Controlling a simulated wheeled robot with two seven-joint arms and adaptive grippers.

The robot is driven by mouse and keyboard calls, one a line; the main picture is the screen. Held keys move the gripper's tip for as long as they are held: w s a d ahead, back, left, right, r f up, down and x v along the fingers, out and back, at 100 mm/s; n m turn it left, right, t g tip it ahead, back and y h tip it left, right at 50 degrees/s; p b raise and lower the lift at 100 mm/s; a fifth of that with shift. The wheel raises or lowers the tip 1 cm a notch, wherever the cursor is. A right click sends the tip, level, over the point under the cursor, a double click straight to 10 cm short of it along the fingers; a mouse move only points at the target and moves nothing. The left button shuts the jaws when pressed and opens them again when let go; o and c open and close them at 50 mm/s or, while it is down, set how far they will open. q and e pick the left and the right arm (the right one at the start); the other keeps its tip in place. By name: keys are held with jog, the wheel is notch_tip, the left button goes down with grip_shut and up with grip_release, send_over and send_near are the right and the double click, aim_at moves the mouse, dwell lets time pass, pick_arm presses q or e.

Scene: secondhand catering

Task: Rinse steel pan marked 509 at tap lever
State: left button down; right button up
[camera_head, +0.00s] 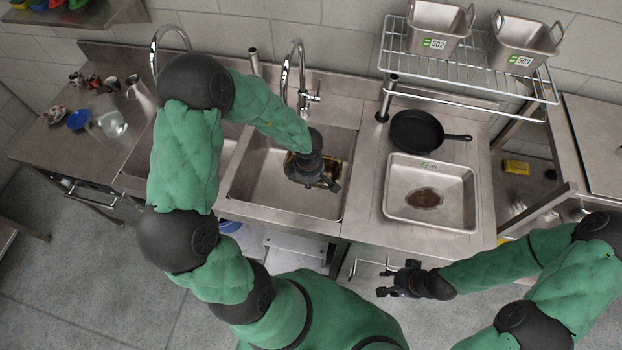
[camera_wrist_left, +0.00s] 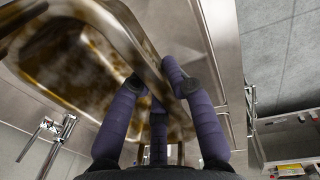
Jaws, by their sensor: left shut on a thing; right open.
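My left gripper (camera_head: 316,180) is inside the right sink basin (camera_head: 262,178), shut on the rim of a steel pan. The pan (camera_head: 331,168) shows only as a small yellow-brown patch in the head view, mostly hidden by the gripper. In the left wrist view the pan (camera_wrist_left: 75,55) is large, with brown stains inside, and the fingers (camera_wrist_left: 158,88) straddle its rim. I see no mark on it. A curved tap (camera_head: 288,75) with a side lever (camera_head: 313,97) stands behind this basin; a tap (camera_wrist_left: 55,130) also shows at the wrist view's left. My right gripper (camera_head: 398,281) is open and empty before the counter.
A stained steel pan (camera_head: 397,205) and a black skillet (camera_head: 415,131) lie on the counter right of the basin. A wire rack (camera_head: 392,62) above holds two labelled steel pans (camera_head: 436,22). Cups and small items (camera_head: 112,124) stand at the far left.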

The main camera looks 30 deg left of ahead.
pick_arm(q)
jog(key=shift+w+a, duration=0.1)
jog(key=shift+w, duration=0.3)
jog(key=shift+w+a+f, duration=0.1)
jog(key=shift+w+a, duration=0.4)
jog(key=shift+a, duration=0.05)
jog(key=shift+w+a+f+b, duration=0.15)
jog(key=shift+w+a+b, duration=0.25)
jog(key=shift+w+a, duration=0.15)
jog(key=shift+w+a+f+b, duration=0.15)
jog(key=shift+w+a+b, duration=0.2)
jog(key=shift+w+a, duration=0.15)
jog(key=w+a+f+p, duration=0.1)
jog(key=w+a, duration=0.5)
jog(key=w, duration=0.1)
jog(key=shift+f, duration=0.35)
jog(key=shift+s, duration=0.1)
jog(key=shift+s+d+p, duration=0.95)
jog(key=shift+s+d, duration=1.75)
jog(key=shift+s, duration=0.25)
